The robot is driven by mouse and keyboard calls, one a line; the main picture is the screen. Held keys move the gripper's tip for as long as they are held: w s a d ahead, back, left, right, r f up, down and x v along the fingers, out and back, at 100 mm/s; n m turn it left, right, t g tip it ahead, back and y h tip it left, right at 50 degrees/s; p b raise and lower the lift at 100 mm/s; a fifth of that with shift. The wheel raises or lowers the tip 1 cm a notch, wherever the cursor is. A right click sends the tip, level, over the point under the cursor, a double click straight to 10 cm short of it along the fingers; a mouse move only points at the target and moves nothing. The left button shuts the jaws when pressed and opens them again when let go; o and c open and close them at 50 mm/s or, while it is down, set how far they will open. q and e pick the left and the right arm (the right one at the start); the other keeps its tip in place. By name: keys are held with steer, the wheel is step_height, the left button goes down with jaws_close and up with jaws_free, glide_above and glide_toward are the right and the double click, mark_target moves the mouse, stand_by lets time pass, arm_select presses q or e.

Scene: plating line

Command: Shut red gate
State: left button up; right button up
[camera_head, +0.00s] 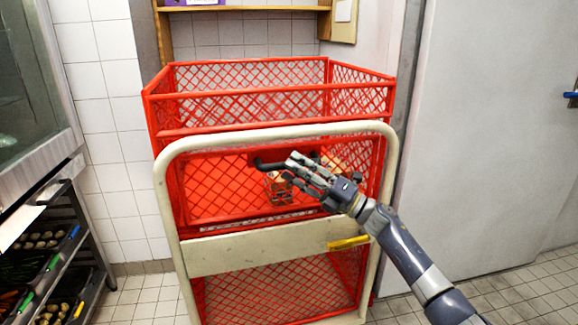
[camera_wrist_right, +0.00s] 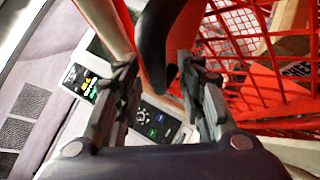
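The red gate is a red mesh panel (camera_head: 220,185) in a cream tubular frame (camera_head: 166,200), at the front of a red mesh cage. A dark handle (camera_head: 268,164) sticks out near its upper middle. I cannot tell from here how far the gate stands from its closed position. My right gripper (camera_head: 292,170) is at the handle, just to its right. In the right wrist view, the gripper (camera_wrist_right: 160,85) has its fingers apart, with the dark handle (camera_wrist_right: 157,45) between them; no firm contact shows. My left gripper is not in view.
A grey door (camera_head: 490,130) stands to the right. At the left, a dark rack holds trays of food (camera_head: 40,240). A wooden shelf (camera_head: 245,8) is on the tiled wall behind. Some tiled floor (camera_head: 135,300) is free at the lower left.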

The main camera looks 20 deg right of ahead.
steer(key=v, duration=0.9)
steer(key=shift+s+d, duration=0.2)
steer(key=shift+f, duration=0.15)
